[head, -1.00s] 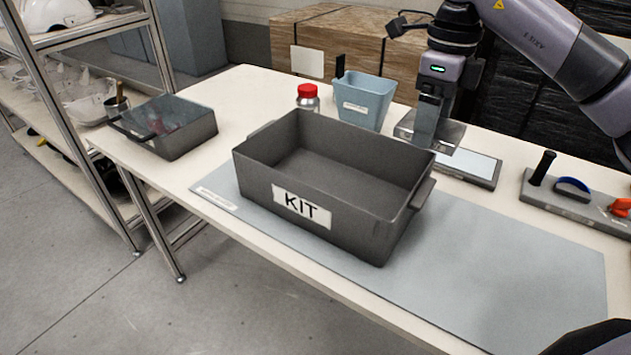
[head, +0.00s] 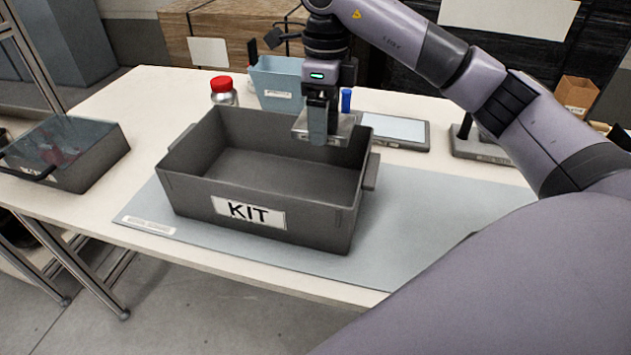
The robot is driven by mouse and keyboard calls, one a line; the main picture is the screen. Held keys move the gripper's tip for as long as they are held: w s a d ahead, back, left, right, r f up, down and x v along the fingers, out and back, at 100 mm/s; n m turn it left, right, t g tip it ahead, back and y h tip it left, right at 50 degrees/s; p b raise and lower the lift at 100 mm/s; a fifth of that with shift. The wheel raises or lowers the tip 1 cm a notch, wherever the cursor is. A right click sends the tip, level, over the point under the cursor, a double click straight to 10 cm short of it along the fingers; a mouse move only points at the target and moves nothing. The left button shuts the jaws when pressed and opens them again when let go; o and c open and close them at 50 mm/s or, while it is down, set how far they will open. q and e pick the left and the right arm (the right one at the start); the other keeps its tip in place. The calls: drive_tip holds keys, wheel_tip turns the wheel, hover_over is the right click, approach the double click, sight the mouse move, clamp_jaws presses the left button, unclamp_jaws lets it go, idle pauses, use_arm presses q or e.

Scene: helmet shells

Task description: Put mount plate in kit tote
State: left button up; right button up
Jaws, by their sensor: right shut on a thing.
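The kit tote (head: 185,195) is a dark grey open box with a white KIT label, on a blue-grey mat on the table. Its visible floor is bare. My right gripper (head: 319,135) is shut on the mount plate (head: 339,130), a flat silvery metal plate. It holds the plate over the right back part of the tote, at about rim height. I cannot tell exactly how far the plate is above the tote floor. My left gripper is not in view.
A red-capped bottle (head: 223,92) and a light blue bin (head: 278,83) stand behind the tote. A flat grey device (head: 398,131) lies behind right. A lidded grey box (head: 75,155) stands at left. The mat (head: 430,205) is clear right of the tote.

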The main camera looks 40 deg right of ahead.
hover_over(323, 190)
wheel_tip(323, 190, down, 9)
drive_tip(key=shift+r, duration=0.1)
drive_tip(key=shift+f, duration=2.5)
drive_tip(key=shift+f, duration=0.15)
drive_tip(key=o, duration=1.4)
